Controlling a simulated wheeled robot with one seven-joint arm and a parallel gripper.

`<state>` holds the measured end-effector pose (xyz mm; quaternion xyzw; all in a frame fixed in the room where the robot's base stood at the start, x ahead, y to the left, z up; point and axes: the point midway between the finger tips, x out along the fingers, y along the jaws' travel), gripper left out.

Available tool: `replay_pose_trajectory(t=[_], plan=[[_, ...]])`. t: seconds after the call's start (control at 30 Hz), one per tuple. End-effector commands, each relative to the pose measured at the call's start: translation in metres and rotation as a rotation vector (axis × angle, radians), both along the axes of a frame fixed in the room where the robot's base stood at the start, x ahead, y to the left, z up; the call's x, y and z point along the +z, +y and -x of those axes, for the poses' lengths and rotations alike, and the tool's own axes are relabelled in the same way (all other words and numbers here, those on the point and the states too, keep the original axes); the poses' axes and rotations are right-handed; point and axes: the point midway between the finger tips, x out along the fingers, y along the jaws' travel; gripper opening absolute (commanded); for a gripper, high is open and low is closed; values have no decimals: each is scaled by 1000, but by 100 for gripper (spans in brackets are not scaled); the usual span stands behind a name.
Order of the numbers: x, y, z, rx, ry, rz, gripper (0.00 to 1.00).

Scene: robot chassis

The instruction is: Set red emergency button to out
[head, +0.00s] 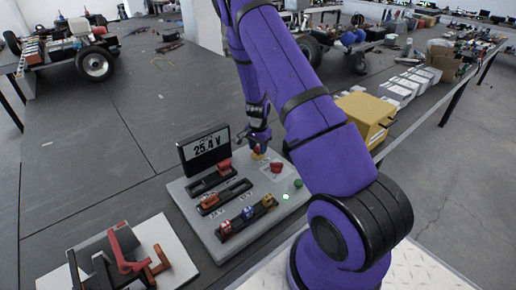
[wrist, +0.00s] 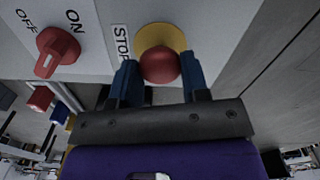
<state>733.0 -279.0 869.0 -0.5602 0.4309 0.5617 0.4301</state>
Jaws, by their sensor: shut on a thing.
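The red emergency button (wrist: 160,64) sits on a yellow round base beside a STOP label in the wrist view. My gripper (wrist: 158,80) has its two blue fingers on either side of the red button head, shut on it. In the head view my gripper (head: 258,150) is at the far right corner of the grey control panel (head: 215,243). There the button is mostly hidden, with only a bit of its yellow base (head: 257,156) showing. I cannot tell from these views whether the button is in or out.
A red ON/OFF rotary switch (head: 276,167) is close by on the panel. A green button (head: 298,184), sliders and a display reading 25.4 V (head: 206,148) are also on it. A board with a red lever (head: 122,250) lies at front left. The table's left middle is clear.

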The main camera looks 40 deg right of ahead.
Motion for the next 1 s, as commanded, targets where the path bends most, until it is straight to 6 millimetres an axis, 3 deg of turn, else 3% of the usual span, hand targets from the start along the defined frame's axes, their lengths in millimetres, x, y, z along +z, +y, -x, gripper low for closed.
replay_pose_trajectory(t=[0.03,0.13,0.53,1.0], plan=[[2,-1,-1,0,-3,1,47],[2,-1,-1,0,-3,1,69],[9,0,-1,1,-4,1,69],[89,0,-2,2,-6,2,69]])
